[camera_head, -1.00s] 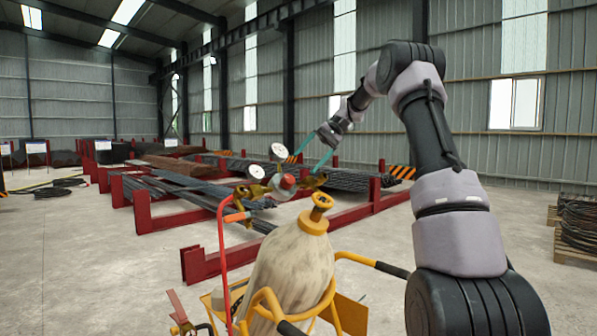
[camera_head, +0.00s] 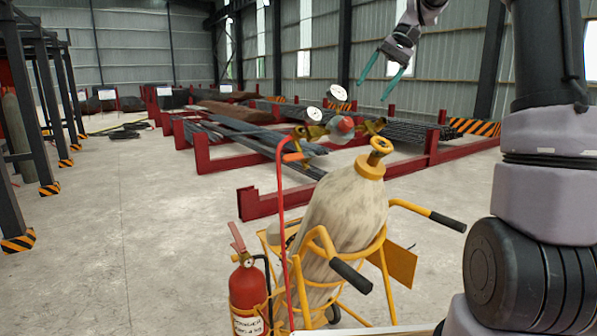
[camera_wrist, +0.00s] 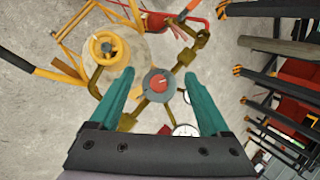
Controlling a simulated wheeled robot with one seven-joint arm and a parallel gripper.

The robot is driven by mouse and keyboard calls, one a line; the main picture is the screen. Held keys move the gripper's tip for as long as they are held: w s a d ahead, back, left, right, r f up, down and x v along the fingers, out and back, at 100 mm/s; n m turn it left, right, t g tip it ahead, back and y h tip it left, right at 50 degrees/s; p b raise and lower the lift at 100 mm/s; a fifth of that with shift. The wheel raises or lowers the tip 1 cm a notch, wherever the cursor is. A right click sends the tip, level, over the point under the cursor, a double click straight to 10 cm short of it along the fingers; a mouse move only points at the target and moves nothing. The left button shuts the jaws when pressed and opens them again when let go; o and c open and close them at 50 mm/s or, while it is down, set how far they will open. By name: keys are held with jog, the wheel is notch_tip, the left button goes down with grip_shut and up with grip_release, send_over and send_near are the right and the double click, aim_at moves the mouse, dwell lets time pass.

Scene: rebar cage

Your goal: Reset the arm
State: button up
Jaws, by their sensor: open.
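My gripper (camera_head: 382,75) is at the upper right of the head view, raised above the gas cylinder cart, with its two teal fingers apart and nothing between them. In the wrist view my gripper (camera_wrist: 160,90) is open, its fingers pointing down over the regulator. The regulator (camera_head: 345,125) with a red knob and two white gauges sits by the top of the pale cylinder (camera_head: 340,210). In the wrist view the red knob (camera_wrist: 159,82) appears between the fingers but lies below them, apart from the gripper.
A yellow cart (camera_head: 385,262) holds the cylinder. A red fire extinguisher (camera_head: 249,295) is at its left. Red racks (camera_head: 250,203) with rebar stand behind. Dark posts (camera_head: 48,120) with striped feet are at far left. Open concrete floor (camera_head: 130,220) lies at left.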

jog(key=s+f+m+t+h, duration=0.1)
jog(key=s+f+t+h, duration=0.1)
jog(key=s, duration=1.1)
jog(key=s+d+f+m+t+h, duration=0.1)
jog(key=s+f+t, duration=0.3)
jog(key=s, duration=1)
jog(key=shift+d+t+h, duration=0.15)
jog(key=shift+t+h, duration=0.45)
jog(key=shift+t, duration=0.1)
jog(key=o, duration=0.3)
jog(key=shift+w+r, duration=0.1)
jog(key=shift+w, duration=0.05)
jog(key=w+a+r+n+y, duration=0.1)
jog(key=w+a+r+n, duration=0.2)
jog(key=w, duration=0.6)
jog(key=w+a+r+n+t+y, duration=0.1)
jog(key=w+a+r+n, duration=0.2)
jog(key=w, duration=0.6)
jog(key=w+a+r+n+y, duration=0.1)
jog(key=w+a+r+n, duration=0.2)
jog(key=w, duration=0.5)
jog(key=shift+n, duration=0.8)
jog(key=x, duration=0.6)
jog(key=w+d+x, duration=0.1)
jog(key=x, duration=0.2)
jog(key=shift+w+a, duration=0.15)
